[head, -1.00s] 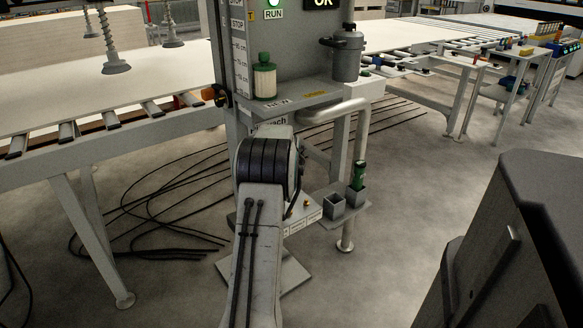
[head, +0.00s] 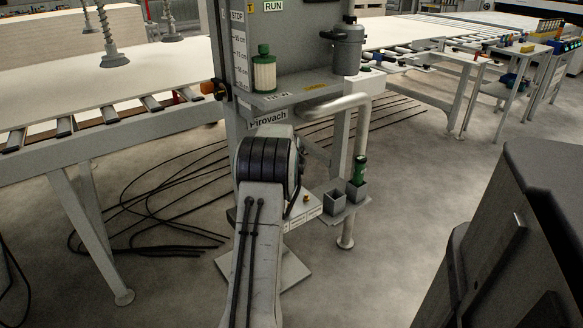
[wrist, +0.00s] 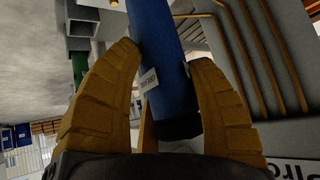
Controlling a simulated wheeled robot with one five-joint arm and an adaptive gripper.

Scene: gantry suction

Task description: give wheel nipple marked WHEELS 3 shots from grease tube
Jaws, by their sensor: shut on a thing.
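In the wrist view my gripper (wrist: 163,58) is shut on a blue tube (wrist: 160,70) with a small white label and a dark end facing the camera. The tube's far end runs out of the top of the picture. In the head view my arm hides the gripper and the blue tube. A small brass nipple (head: 306,199) shows on the labelled bracket (head: 307,213) just right of my arm; its label is too small to read. I cannot tell whether the tube touches any nipple. A green tube (head: 360,172) stands in the right holder cup (head: 356,191).
An empty-looking grey cup (head: 335,203) stands beside the green tube. A roller table (head: 110,120) is at left, with hoses on the floor (head: 150,225).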

